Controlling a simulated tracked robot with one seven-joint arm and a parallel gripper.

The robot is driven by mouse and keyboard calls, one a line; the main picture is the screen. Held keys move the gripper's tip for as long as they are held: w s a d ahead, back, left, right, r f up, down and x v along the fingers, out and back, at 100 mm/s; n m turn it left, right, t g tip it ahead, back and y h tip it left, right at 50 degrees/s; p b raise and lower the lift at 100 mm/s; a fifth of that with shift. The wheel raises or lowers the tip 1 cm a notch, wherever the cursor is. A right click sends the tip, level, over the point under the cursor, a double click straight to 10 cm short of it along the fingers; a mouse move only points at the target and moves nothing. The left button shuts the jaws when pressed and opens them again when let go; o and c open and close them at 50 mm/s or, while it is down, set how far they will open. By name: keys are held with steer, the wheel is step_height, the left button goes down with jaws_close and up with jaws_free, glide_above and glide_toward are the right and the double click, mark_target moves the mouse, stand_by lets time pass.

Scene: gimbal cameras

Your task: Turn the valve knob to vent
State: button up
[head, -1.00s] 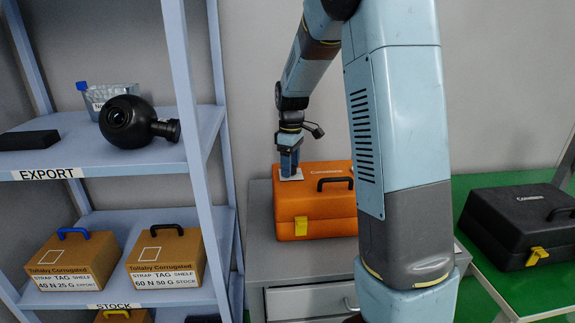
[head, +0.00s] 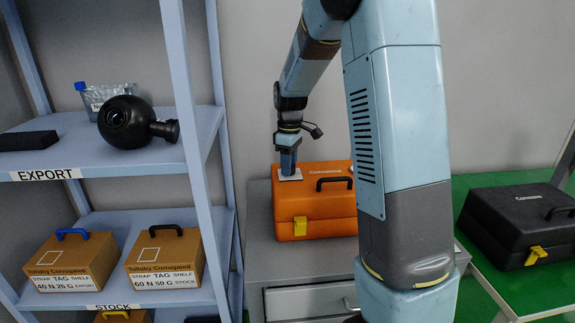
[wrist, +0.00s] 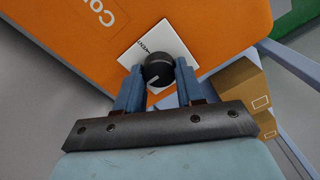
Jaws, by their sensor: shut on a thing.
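The valve knob (wrist: 158,70) is black and round with a pale pointer line, on a white plate (wrist: 137,44) on top of the orange case (wrist: 215,25). Part of a printed word shows on the plate beside the knob. In the wrist view my gripper (wrist: 158,78) is shut on the knob, one blue finger on each side. The pointer line lies toward the lower left in that view. In the head view the orange case (head: 318,215) stands on a grey cabinet, and my gripper (head: 288,170) points down at its top left; the knob is hidden there.
The grey cabinet (head: 262,250) bears the case. A black case (head: 515,220) with a yellow latch rests on a green surface at right. A blue shelf (head: 100,225) at left holds a round black camera (head: 126,122) and labelled cartons (head: 165,262). My arm blocks the middle.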

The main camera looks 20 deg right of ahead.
steer(key=shift+m, duration=0.3)
steer(key=m, duration=0.4)
steer(key=shift+d, duration=0.1)
steer(key=m, duration=0.4)
steer(key=shift+m, duration=0.3)
steer(key=m, duration=0.4)
steer(key=shift+t, duration=0.3)
steer(key=shift+m, duration=2.2)
steer(key=o, duration=1)
steer(key=shift+o, duration=0.2)
steer(key=shift+r, duration=0.1)
step_height(320, 180, up, 14)
steer(key=shift+s+d+f, duration=0.15)
steer(key=shift+d+f, duration=0.05)
steer(key=shift+f, duration=0.05)
